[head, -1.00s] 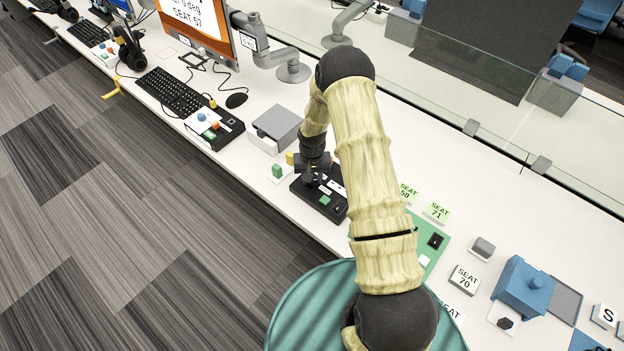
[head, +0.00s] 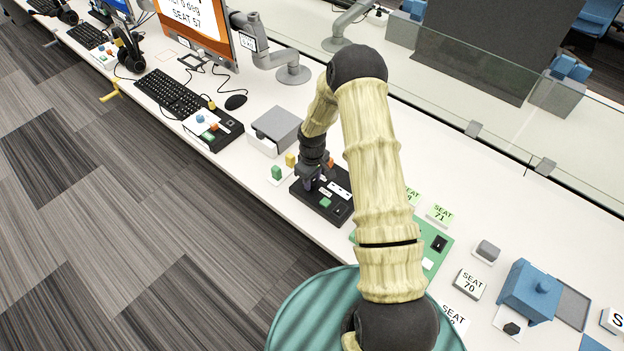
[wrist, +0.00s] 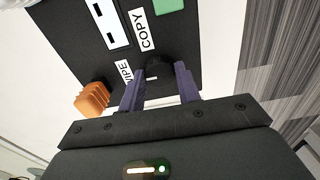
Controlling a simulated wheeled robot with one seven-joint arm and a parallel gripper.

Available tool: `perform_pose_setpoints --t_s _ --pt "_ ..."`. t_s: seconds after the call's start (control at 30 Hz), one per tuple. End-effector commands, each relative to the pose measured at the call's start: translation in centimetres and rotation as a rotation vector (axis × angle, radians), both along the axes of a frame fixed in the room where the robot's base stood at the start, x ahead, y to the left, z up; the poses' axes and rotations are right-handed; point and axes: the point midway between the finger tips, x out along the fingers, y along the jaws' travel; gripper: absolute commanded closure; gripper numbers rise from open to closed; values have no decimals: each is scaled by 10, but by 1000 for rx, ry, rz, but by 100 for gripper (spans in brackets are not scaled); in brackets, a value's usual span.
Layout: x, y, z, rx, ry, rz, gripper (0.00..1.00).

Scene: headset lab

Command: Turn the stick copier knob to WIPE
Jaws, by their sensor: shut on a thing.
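The stick copier (head: 325,203) is a black box on the white desk, with a green button (head: 325,202) and white slots on top. In the wrist view its panel (wrist: 82,38) shows a COPY label (wrist: 143,31) and a partly covered WIPE label (wrist: 126,72). The round black knob (wrist: 157,67) lies between my gripper's fingers (wrist: 160,82), below the COPY label. My gripper, also in the head view (head: 313,184), is shut on the knob. The knob's pointer direction is hard to make out.
An orange ribbed piece (wrist: 92,98) is close beside the fingers. A green block (head: 277,172) and a yellow block (head: 290,159) stand left of the copier. A grey box (head: 277,130) sits behind them. A green board (head: 437,245) lies to the right.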

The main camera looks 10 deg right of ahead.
Motion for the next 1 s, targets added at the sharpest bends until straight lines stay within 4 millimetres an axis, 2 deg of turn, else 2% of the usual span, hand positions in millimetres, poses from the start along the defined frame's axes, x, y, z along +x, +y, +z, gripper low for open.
perform_pose_setpoints --t_s 0.53,0.57,0.63,0.67,1.0 --pt "0 0 0 -1 -1 35 90" --pt "0 0 0 -1 -1 35 61" --pt "0 0 0 -1 -1 34 47" --pt "0 0 0 -1 -1 34 45" --pt "0 0 3 0 -1 33 45"
